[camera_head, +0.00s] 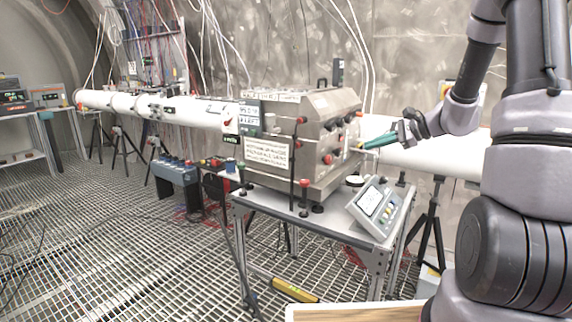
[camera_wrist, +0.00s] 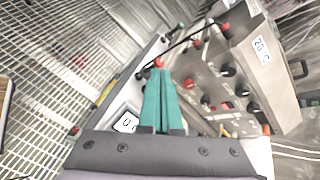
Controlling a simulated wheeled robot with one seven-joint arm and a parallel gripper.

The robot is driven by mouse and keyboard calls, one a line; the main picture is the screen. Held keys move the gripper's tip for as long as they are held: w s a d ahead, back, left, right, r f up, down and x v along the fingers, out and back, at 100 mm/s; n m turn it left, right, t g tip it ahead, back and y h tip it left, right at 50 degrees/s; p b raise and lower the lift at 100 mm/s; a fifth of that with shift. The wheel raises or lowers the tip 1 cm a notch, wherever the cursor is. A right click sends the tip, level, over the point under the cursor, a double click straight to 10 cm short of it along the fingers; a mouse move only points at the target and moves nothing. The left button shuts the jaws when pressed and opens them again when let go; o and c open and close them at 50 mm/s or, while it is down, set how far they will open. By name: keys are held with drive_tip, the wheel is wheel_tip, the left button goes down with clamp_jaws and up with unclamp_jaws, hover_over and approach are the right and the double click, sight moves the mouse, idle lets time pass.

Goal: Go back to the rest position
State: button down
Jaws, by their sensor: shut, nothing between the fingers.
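My gripper (camera_head: 364,145) has green fingers and reaches in from the right, at the right end of the steel box in the head view. In the wrist view the two green fingers of my gripper (camera_wrist: 159,102) lie together, shut and empty. A red knob (camera_wrist: 159,62) shows just beyond their tips; I cannot tell whether they touch it. The steel box (camera_head: 325,108) stands on a grey table, with several red and black knobs on its face. In the wrist view the box (camera_wrist: 262,62) is to the right of the fingers.
A tilted control panel (camera_head: 377,205) sits at the front right of the table (camera_head: 335,226). A white beam pipe (camera_head: 160,108) on black tripods runs left from the box. A yellow level (camera_head: 295,290) lies low near the table legs. Grated floor (camera_head: 110,250) at left is mostly open.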

drive_tip(key=s+a+r+n+g+h, duration=0.1)
drive_tip(key=s+a+r+n+h, duration=0.15)
drive_tip(key=s+r+n, duration=0.4)
drive_tip(key=s+a+r+n+g+h, duration=0.1)
drive_tip(key=s+a+r+g, duration=0.15)
drive_tip(key=s, duration=0.65)
drive_tip(key=s+d+r+n+t+h, duration=0.3)
drive_tip(key=s+r+n+t+h, duration=0.1)
drive_tip(key=s, duration=0.7)
wheel_tip(320, 180, up, 2)
drive_tip(key=shift+s+r+h, duration=0.15)
drive_tip(key=shift+s+h, duration=0.05)
drive_tip(key=shift+h, duration=0.35)
